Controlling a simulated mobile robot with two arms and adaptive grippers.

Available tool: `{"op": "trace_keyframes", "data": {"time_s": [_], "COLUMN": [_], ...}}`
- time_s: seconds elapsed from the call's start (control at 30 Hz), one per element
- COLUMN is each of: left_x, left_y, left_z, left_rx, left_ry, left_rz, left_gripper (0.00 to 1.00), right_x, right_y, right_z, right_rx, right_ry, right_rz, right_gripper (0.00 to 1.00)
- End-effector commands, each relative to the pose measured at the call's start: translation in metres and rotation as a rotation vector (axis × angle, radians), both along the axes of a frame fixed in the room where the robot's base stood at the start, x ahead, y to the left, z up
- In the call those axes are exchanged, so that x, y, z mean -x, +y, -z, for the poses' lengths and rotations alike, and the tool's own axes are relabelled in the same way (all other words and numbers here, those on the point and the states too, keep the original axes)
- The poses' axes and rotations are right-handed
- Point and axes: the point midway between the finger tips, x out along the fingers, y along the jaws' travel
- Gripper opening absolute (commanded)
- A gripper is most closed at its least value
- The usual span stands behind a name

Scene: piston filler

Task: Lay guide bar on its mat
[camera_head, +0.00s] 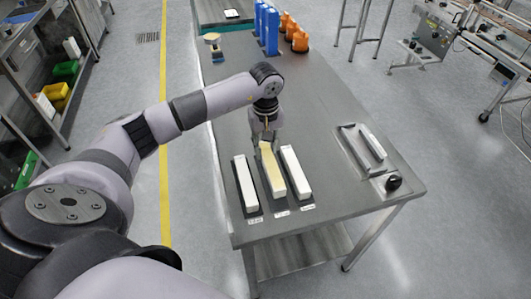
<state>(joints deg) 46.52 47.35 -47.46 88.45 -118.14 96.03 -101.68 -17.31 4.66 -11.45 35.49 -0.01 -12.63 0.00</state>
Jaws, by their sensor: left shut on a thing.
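A cream bar (273,175) lies lengthwise between two white bars, over the middle dark mat (277,203). My left gripper (265,143) points down at its far end and is shut on it. The fingertips are small here and partly merge with the bar's end. I cannot tell whether the bar rests fully on the mat or is slightly above it. The left white bar (245,184) and the right white bar (297,172) each lie on a dark mat of their own. My right gripper is not in view.
Small labels sit at the mats' near ends. A grey tray (350,140) with a light handle-like piece and a black knob (393,182) are at the right of the table (330,200). Blue bottles (270,32) and orange bottles (299,40) stand at the far end. The table's middle is clear.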

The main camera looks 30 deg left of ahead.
Motion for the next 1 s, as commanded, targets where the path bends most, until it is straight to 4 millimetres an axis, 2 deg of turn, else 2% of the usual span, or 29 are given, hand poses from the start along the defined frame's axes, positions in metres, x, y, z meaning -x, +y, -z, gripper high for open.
{"op": "trace_keyframes", "data": {"time_s": [0.27, 0.63, 0.67, 0.93, 1.0], "left_x": [0.001, 0.0, 0.0, 0.001, 0.001], "left_y": [0.0, 0.0, 0.0, 0.0, 0.0], "left_z": [0.036, 0.043, 0.043, 0.042, 0.042], "left_rx": [0.002, 0.0, -0.001, -0.001, -0.001], "left_ry": [0.003, 0.0, 0.001, 0.001, 0.001], "left_rz": [-0.001, 0.001, 0.001, 0.001, 0.001], "left_gripper": [0.0, 0.0, 0.28, 0.47, 0.48], "right_x": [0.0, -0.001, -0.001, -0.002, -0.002], "right_y": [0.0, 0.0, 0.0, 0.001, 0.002], "right_z": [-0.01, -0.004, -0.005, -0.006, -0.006], "right_rx": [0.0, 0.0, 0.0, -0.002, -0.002], "right_ry": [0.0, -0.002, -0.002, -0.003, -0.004], "right_rz": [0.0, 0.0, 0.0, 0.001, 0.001], "right_gripper": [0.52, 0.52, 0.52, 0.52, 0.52]}}
